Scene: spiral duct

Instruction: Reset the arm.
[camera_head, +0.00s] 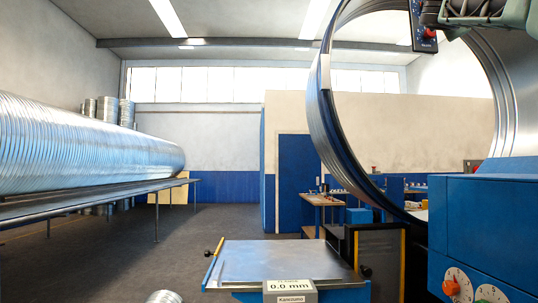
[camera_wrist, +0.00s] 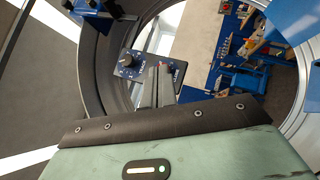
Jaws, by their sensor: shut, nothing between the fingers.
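My gripper (camera_wrist: 157,85) shows in the wrist view with its two grey fingers together and nothing between them. It points at a small blue control panel (camera_wrist: 130,66) with knobs, seen behind the fingertips; I cannot tell whether they touch. In the head view part of my arm shows at the top right edge, beside the hanging blue panel (camera_head: 423,27) with a red knob. The fingers are not clear in that view. A large metal duct ring (camera_head: 317,110) stands behind the panel.
A blue machine cabinet (camera_head: 480,225) with dials fills the lower right. A metal-topped table (camera_head: 280,262) with a 0.0 mm display (camera_head: 290,287) stands in front. A long spiral duct (camera_head: 80,145) lies on a rack at left.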

